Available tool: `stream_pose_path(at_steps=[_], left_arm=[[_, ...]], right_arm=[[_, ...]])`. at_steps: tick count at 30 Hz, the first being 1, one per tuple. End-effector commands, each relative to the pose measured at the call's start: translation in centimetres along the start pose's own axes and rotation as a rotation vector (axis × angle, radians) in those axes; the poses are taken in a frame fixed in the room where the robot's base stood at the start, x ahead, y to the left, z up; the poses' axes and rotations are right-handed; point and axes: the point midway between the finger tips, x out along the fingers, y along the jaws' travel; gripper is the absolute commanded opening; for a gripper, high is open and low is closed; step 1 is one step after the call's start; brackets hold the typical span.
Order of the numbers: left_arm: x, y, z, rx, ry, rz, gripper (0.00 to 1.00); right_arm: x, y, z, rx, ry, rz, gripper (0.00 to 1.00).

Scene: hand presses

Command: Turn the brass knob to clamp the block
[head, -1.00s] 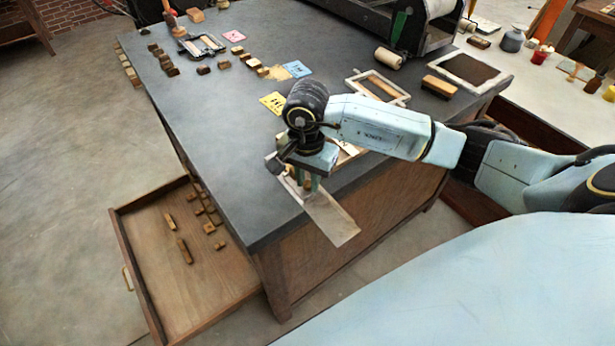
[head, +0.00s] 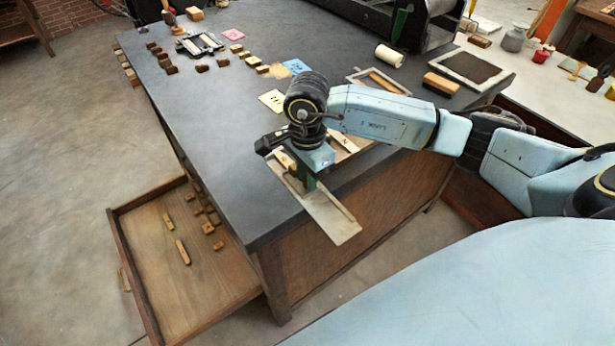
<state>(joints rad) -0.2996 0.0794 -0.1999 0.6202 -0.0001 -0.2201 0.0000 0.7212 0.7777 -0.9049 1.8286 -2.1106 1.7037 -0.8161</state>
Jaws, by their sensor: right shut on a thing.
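My right gripper (head: 306,184) points down over a flat metal stick (head: 328,215) at the front edge of the dark table. Its fingers are shut at the near side of the stick, where the brass knob is hidden by them. A light wooden block (head: 285,160) shows at the stick's left end, beside the gripper. I cannot tell from here whether the block is pressed tight. My left gripper is not in view.
The dark table (head: 215,130) holds several wooden blocks, coloured cards and a white roller (head: 389,55). A framed plate (head: 468,70) lies at the right. An open drawer (head: 150,290) with small wooden pieces juts out below the left side. The table's middle left is clear.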

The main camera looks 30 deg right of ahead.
Motion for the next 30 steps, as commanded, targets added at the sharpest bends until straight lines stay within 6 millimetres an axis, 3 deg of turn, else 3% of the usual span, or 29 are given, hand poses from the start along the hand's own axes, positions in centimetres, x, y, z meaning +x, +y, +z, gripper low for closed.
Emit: stream_pose_path(at_steps=[30], left_arm=[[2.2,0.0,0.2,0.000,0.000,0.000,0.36]], right_arm=[[-0.1,-0.1,-0.1,0.917,-0.022,-0.010,0.00]])
